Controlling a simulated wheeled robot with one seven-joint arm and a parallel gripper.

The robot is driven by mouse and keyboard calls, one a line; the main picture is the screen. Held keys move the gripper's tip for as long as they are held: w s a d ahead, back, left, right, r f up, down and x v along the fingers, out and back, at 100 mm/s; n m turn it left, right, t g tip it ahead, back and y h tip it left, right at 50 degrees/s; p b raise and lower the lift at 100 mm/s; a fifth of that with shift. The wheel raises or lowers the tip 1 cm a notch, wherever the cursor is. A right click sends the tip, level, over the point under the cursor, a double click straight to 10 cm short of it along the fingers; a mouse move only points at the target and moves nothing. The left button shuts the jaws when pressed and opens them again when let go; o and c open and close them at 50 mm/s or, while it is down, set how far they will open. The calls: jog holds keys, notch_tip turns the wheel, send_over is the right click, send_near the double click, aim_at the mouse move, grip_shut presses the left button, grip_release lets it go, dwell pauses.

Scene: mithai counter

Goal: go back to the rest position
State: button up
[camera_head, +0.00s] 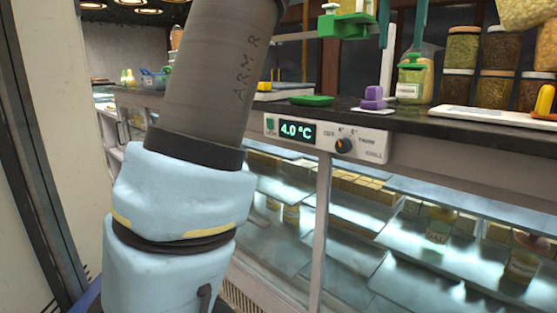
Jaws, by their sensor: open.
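My gripper is not in view. My arm (205,85) rises through the left half of the picture, a grey link above light-blue covered joints. It leaves the frame at the top. The arm stands in front of the counter and hides part of it. Whether it touches the counter cannot be told from this view.
The dark counter top (430,122) runs along the right, above a glass display case (340,245). A control panel (325,137) reads 4.0 °C. A green dish (311,100), a purple object (374,97) and stacked jars (461,48) stand on top. A pale panel (45,50) is at left.

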jog(key=w+a+f+n, duration=0.2)
jog(key=w+a+f, duration=0.3)
jog(key=f, duration=0.5)
jog(key=w+a+f+n, duration=0.1)
jog(key=w+a+f, duration=0.1)
jog(key=a+f, duration=0.65)
jog(key=s+a+f+n, duration=0.1)
jog(key=s+a+f, duration=0.3)
jog(key=f, duration=0.3)
jog(key=s+a+f+n+t, duration=0.1)
jog(key=s+a+f, duration=0.2)
jog(key=a+f, duration=0.3)
jog(key=s+a+f+n, duration=0.2)
jog(key=s+a+f, duration=0.2)
jog(key=f, duration=0.4)
jog(key=shift+s+a+f+t, duration=0.3)
jog(key=shift+a+f, duration=0.1)
jog(key=shift+a, duration=0.35)
